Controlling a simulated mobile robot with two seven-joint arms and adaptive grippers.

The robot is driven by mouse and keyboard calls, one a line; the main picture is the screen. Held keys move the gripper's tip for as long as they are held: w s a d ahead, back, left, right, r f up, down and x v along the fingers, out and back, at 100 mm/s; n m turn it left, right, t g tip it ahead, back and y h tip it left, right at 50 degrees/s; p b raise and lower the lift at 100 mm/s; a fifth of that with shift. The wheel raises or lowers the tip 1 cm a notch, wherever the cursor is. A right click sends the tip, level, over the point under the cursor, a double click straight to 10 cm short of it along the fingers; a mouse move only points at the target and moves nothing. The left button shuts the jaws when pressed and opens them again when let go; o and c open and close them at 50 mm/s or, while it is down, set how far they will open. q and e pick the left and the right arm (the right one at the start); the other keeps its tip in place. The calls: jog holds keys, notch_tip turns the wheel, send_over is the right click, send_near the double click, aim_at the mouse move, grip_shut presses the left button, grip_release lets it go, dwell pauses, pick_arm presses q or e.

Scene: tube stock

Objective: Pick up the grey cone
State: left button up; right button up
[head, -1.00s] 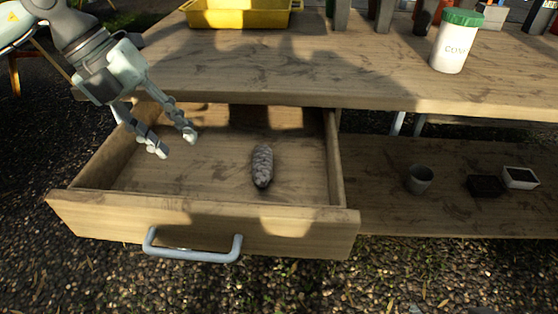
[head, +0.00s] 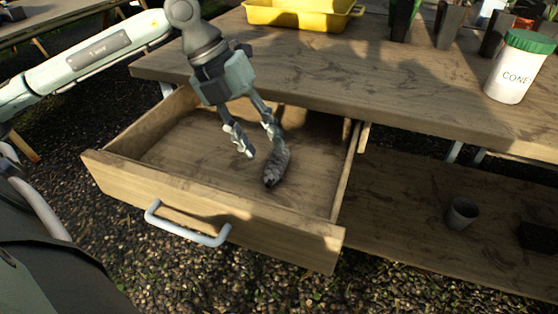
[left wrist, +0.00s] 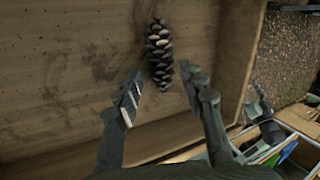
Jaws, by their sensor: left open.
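The grey cone (head: 276,164) is a scaly pine cone lying in the open wooden drawer (head: 213,197). In the left wrist view the cone (left wrist: 159,54) lies ahead of my fingertips, between their lines but nearer the top of the picture. My left gripper (head: 259,146) is open and empty over the drawer, its fingers pointing down. In the head view one finger overlaps the cone's upper end; I cannot tell whether they touch. The gripper's two fingers also show in the left wrist view (left wrist: 162,88).
The wooden tabletop (head: 330,65) overhangs the drawer's back. On it are a yellow tray (head: 300,15), several dark pots and a white tub with a green lid (head: 515,68). A small grey pot (head: 461,214) stands on the lower shelf. The drawer walls surround the cone.

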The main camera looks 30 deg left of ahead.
aim_at(272, 158)
pick_arm(q)
jog(key=x, duration=0.4)
jog(key=shift+w+f, duration=0.15)
jog(key=shift+w, duration=0.05)
pick_arm(e)
jog(key=shift+s+d+f+g, duration=0.2)
jog(key=shift+s+d+g, duration=0.2)
jog(key=shift+s+d, duration=0.2)
pick_arm(q)
jog(key=shift+c, duration=0.4)
jog(key=c, duration=0.7)
